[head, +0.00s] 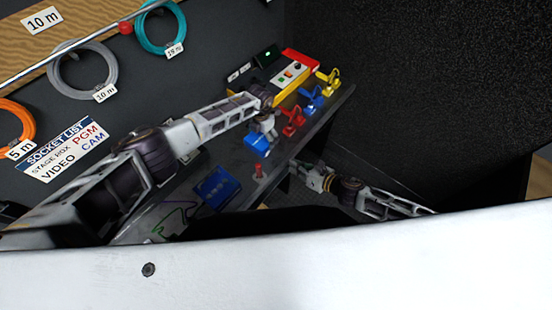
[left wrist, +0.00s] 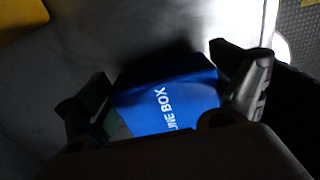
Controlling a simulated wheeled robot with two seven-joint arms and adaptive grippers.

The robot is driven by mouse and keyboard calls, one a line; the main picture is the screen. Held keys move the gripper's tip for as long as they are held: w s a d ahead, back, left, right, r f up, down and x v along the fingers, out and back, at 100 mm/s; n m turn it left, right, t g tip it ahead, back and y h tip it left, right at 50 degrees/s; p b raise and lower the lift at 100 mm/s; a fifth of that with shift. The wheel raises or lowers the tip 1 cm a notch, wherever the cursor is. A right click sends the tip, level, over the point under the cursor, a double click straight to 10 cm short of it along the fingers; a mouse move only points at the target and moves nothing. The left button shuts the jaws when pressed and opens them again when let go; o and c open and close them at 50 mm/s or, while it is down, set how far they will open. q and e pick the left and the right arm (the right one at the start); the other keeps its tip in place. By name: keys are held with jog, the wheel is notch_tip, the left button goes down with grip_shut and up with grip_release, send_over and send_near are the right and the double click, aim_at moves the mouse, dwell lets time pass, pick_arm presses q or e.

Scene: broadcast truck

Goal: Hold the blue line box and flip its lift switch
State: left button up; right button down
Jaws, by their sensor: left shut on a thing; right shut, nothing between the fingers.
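The blue line box (head: 257,144) is on the dark worktop in the head view, under my left gripper (head: 265,128). In the left wrist view the blue line box (left wrist: 168,100) shows its white lettering, with one finger of my left gripper (left wrist: 165,105) on each side. My left gripper is shut on the box. Its lift switch cannot be made out in either view. My right gripper (head: 298,168) is shut and empty, low near the front edge of the worktop, apart from the box.
Red (head: 293,121), blue (head: 312,98) and yellow (head: 328,83) clamp-like pieces stand along the worktop's right side. Behind is a red and yellow switch panel (head: 291,72). A small red piece (head: 258,171) and a dark blue case (head: 217,187) are nearer. Coiled cables hang on the wall.

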aim_at(267, 155)
jog(key=n, duration=0.4)
jog(key=shift+s+a, duration=0.1)
jog(key=shift+a, duration=0.1)
dwell(0.6)
jog(key=shift+x, duration=4.95)
jog(key=shift+a+r, duration=0.1)
jog(key=shift+a+r+n+g, duration=0.15)
jog(key=shift+a+n+g, duration=0.15)
jog(key=shift+w+a+r, duration=0.1)
jog(key=shift+w, duration=0.2)
jog(key=shift+w+g+h, duration=0.15)
jog(key=shift+g+h, duration=0.15)
jog(key=shift+h, duration=0.2)
